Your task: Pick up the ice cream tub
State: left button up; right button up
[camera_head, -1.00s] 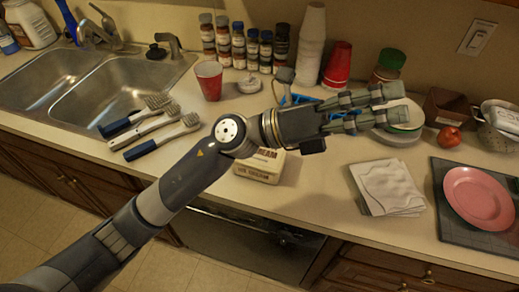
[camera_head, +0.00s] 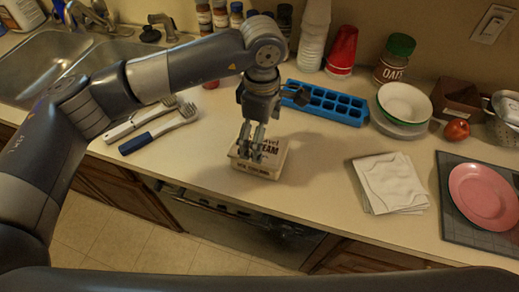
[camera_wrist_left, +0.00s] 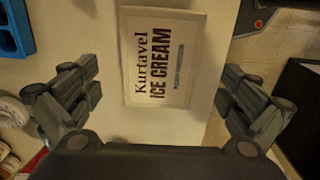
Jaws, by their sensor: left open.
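The ice cream tub (camera_head: 272,165) is a cream-coloured box with dark lettering, standing on the counter near its front edge. In the left wrist view the lid of the tub (camera_wrist_left: 164,56) faces the camera and reads "Kurtavel ICE CREAM". My left gripper (camera_head: 252,150) points down over the tub and hides part of its lid. In the left wrist view the left gripper (camera_wrist_left: 160,85) is open and empty, its fingers apart on either side of the tub's outline, not closed on it. My right gripper is not in view.
A blue ice tray (camera_head: 325,102) lies behind the tub. A folded white cloth (camera_head: 390,183) and a pink plate (camera_head: 483,192) lie to the right. The counter just right of the tub is clear.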

pick_arm(q)
jog(key=shift+f, duration=0.8)
jog(key=f+p, duration=0.1)
jog(key=f, duration=0.1)
jog(key=f+p, duration=0.2)
jog(key=shift+a+f, duration=0.2)
jog(key=shift+f, duration=0.15)
jog(key=shift+w+f, duration=0.1)
jog(key=shift+f, duration=0.25)
jog(key=c, duration=1.5)
jog(key=shift+o, duration=0.2)
